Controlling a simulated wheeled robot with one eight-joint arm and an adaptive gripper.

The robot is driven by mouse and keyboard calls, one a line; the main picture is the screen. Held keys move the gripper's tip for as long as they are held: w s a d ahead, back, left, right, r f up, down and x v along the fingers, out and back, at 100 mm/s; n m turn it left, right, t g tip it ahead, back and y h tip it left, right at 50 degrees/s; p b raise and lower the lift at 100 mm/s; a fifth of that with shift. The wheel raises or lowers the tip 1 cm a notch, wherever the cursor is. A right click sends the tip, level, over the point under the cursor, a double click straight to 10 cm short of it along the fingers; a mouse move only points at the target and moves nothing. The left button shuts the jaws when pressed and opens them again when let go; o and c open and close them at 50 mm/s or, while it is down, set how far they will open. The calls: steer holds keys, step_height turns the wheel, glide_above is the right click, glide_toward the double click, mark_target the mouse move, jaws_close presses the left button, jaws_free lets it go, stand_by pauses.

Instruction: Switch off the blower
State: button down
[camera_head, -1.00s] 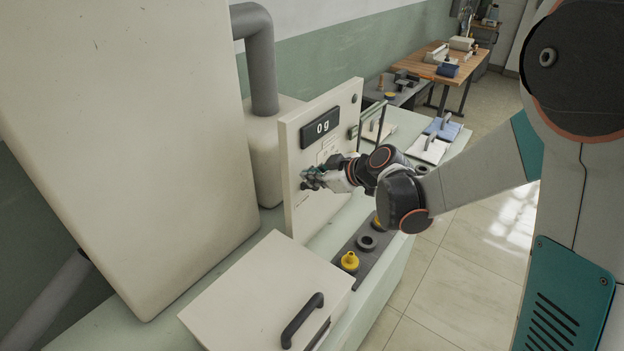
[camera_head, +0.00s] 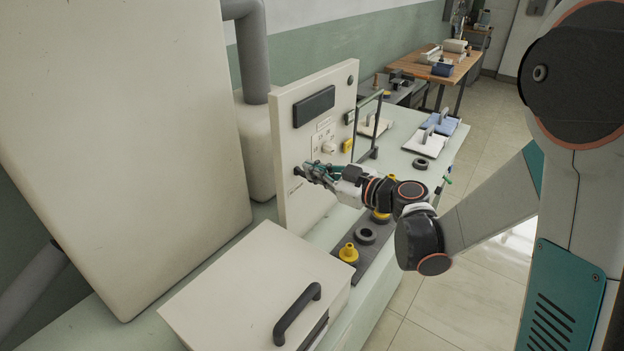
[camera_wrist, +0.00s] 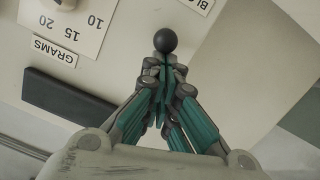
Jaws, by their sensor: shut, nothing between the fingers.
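The upright cream control panel (camera_head: 285,115) has a dark, blank display (camera_head: 314,106) and a white dial (camera_head: 328,147). In the wrist view the panel appears inverted, with the dial (camera_wrist: 80,12) marked 10, 15, 20 and a "GRAMS" label. A cut-off label beginning "BLO" (camera_wrist: 200,4) is at the top edge. A black ball-ended lever (camera_wrist: 165,40) stands just beyond my fingertips; it also shows at the panel's lower left in the head view (camera_head: 297,170). My gripper (camera_head: 306,172) is shut and empty, its tips (camera_wrist: 163,62) at the ball. I cannot tell whether they touch.
A cream box with a black handle (camera_head: 297,314) stands in front. A dark strip with yellow-topped and black round pieces (camera_head: 348,254) lies below my arm. A small glass-sided frame (camera_head: 368,125) is right of the panel. Trays (camera_head: 425,144) lie farther back on the bench.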

steer(key=shift+s+d+f+b, duration=0.15)
steer(key=shift+f+b, duration=0.45)
steer(key=shift+b, duration=0.05)
steer(key=shift+s+d+f+b, duration=0.15)
steer(key=shift+f+b, duration=0.45)
steer(key=shift+f, duration=0.1)
steer(key=shift+s, duration=0.1)
